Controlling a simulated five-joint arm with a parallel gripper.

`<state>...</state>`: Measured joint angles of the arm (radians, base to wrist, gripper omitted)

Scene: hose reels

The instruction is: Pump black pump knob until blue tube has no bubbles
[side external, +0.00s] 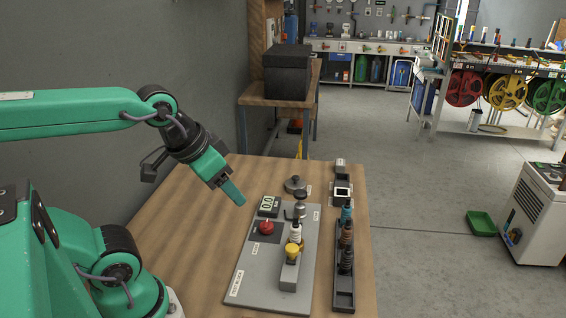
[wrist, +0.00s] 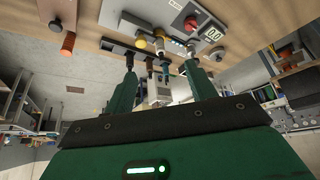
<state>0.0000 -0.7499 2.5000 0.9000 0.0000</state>
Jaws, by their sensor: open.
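My gripper (side external: 236,194) is open and empty above the wooden table, left of the grey panel (side external: 258,283). Its two green fingers (wrist: 160,66) stand apart in the wrist view. A dark round knob (side external: 294,184) sits at the panel's far end, apart from my gripper; I cannot tell whether it is the pump knob. A dark-topped fitting (side external: 300,198) stands on the panel nearby. No blue tube or bubbles can be made out. A teal-blue fitting (side external: 347,210) stands in the black rack.
The table (side external: 195,210) is bare left of the panel. A black box (side external: 288,75) stands behind.

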